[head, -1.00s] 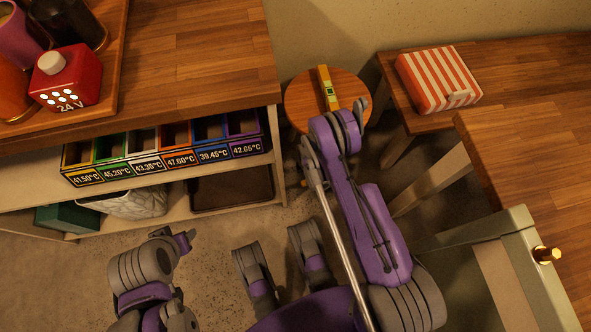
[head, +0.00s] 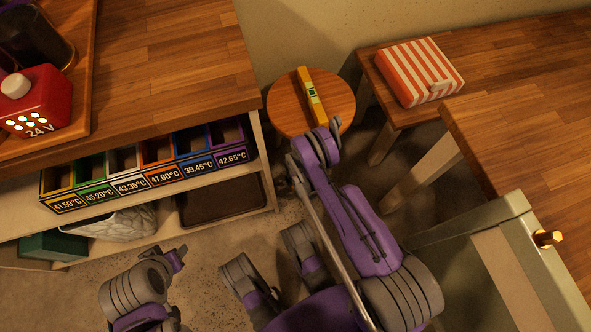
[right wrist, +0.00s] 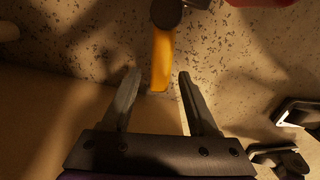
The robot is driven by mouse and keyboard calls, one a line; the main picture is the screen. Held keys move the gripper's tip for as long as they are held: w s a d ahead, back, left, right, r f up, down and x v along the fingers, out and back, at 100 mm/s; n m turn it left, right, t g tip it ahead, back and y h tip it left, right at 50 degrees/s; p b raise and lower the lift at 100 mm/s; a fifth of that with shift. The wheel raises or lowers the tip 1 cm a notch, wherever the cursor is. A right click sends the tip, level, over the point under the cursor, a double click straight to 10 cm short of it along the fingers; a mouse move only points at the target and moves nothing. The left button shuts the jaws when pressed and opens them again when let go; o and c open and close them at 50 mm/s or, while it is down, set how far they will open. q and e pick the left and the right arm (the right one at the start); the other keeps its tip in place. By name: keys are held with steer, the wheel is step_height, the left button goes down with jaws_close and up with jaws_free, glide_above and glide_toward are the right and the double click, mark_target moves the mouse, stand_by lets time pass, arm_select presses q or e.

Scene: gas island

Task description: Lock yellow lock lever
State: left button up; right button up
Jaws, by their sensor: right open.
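In the right wrist view, a yellow lever (right wrist: 161,58) extends down from a dark round pivot (right wrist: 166,14) near the top of the picture. My right gripper (right wrist: 157,84) is open, its two dark fingers pointing toward the lever. The lever's lower end lies between the fingertips in the picture, with a gap on each side; I cannot tell the depth. In the head view my right arm reaches up the middle, and its gripper cannot be made out. The lever is not identifiable there. My left arm shows at the lower left, with its gripper out of view.
A round stool (head: 285,112) holds a yellow-green bar (head: 311,95). A shelf unit (head: 262,165) with labelled temperature bins (head: 140,170) stands left. A striped box (head: 420,72) sits on a bench at the right. A brass knob (head: 547,238) is on a grey-green frame at the lower right.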

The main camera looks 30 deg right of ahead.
jaws_close()
stand_by(1.4)
